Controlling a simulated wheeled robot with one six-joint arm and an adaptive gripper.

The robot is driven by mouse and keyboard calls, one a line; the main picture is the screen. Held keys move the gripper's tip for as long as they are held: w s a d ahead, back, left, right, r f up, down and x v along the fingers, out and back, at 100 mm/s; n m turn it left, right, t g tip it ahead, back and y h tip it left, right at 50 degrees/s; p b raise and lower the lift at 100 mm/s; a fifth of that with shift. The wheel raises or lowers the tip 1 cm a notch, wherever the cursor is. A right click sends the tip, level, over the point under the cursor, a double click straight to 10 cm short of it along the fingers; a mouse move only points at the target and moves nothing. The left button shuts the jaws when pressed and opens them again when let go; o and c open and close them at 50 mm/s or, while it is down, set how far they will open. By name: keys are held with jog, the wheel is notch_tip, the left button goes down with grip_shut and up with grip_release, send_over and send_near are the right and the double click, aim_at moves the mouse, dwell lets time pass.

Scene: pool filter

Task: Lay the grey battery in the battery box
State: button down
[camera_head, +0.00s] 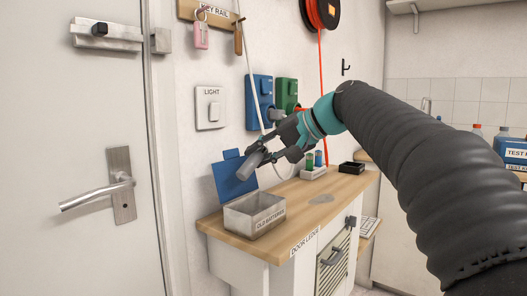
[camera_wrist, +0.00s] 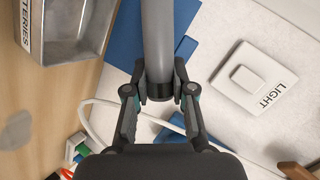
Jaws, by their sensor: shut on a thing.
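My gripper (camera_head: 264,153) is shut on the grey battery (camera_head: 249,165). It holds the battery tilted in the air, above the battery box and in front of its raised blue lid (camera_head: 228,180). In the wrist view the battery (camera_wrist: 157,38) is a long grey cylinder held at one end between the fingers (camera_wrist: 160,90). The battery box (camera_head: 240,222) is an open metal box labelled "OLD BATTERIES" on the wooden ledge. Its near wall hides much of its inside. The box (camera_wrist: 98,28) also shows at the upper left of the wrist view, apart from the battery.
The wooden ledge (camera_head: 302,207) carries a grey flat patch (camera_head: 321,199), a small tray with coloured cells (camera_head: 313,173) and a black tray (camera_head: 352,168). A light switch (camera_head: 210,108) and blue and green sockets are on the wall behind. A white cable hangs near my gripper.

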jog(key=shift+s+a+f+b, duration=0.15)
jog(key=shift+f+b, duration=0.4)
jog(key=shift+f, duration=0.5)
jog(key=f+b, duration=0.1)
jog(key=f, duration=0.1)
jog(key=f+b, duration=0.2)
jog(key=shift+d, duration=0.2)
jog(key=shift+a+f+b, duration=0.1)
jog(key=shift+f+b, duration=1.7)
jog(key=shift+f, duration=0.1)
jog(key=c, duration=0.9)
grip_release()
jog(key=shift+f, duration=0.15)
jog(key=shift+f, duration=0.2)
jog(key=shift+r, duration=0.1)
